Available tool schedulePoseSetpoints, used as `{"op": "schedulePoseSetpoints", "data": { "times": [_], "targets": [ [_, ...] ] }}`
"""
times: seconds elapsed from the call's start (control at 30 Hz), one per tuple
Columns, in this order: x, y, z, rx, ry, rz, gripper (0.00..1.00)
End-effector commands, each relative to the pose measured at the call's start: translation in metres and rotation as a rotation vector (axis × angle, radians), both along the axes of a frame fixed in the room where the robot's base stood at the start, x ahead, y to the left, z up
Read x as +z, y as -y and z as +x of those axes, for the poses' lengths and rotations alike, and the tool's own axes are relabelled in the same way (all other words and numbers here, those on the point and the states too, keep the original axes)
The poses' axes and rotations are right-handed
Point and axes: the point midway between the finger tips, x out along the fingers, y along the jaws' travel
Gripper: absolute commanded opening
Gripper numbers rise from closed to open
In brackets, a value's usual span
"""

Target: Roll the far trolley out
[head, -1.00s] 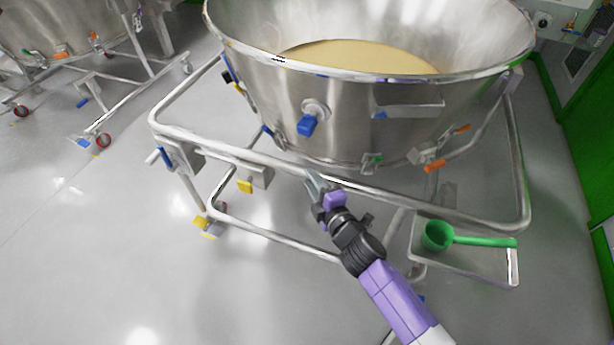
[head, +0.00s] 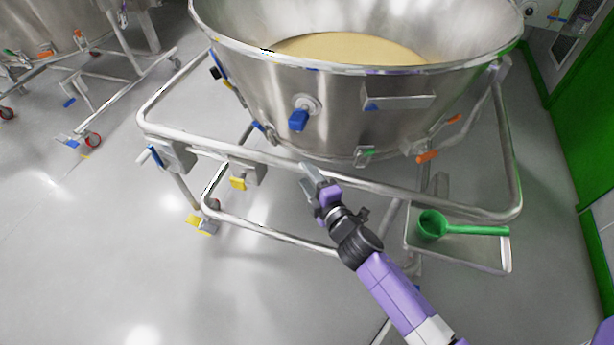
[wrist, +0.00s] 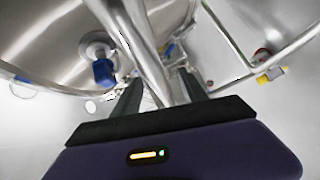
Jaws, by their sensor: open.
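A large steel bowl trolley (head: 225,150) with a tubular frame fills the middle of the head view. Its bowl holds pale yellow powder (head: 350,48). My gripper (head: 309,177) is open at the front top rail of this trolley. In the wrist view the rail (wrist: 145,50) runs between the two open fingers (wrist: 158,95); I cannot tell whether they touch it. Another steel trolley (head: 115,75) stands farther off at the upper left, partly cut off by the picture edge. The blue-handled valve (wrist: 103,70) of the near bowl also shows in the wrist view.
A tray (head: 455,257) with a green scoop (head: 433,225) sits at the near trolley's right front. A yellow caster pedal (head: 198,224) is at its lower left. A green wall panel (head: 585,120) stands close on the right. The floor (head: 80,250) at left is clear.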

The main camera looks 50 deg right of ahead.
Motion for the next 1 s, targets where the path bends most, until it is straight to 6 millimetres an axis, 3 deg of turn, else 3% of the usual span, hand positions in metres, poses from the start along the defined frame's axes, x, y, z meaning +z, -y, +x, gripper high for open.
{"op": "schedulePoseSetpoints", "data": {
  "times": [0.43, 0.87, 1.0],
  "targets": [
    [0.005, -0.023, -0.058, -0.003, -0.005, 0.003, 0.50],
    [0.008, -0.027, -0.068, -0.002, -0.004, 0.002, 0.50],
    [0.009, -0.028, -0.070, -0.004, -0.002, 0.015, 0.25]
  ]
}}
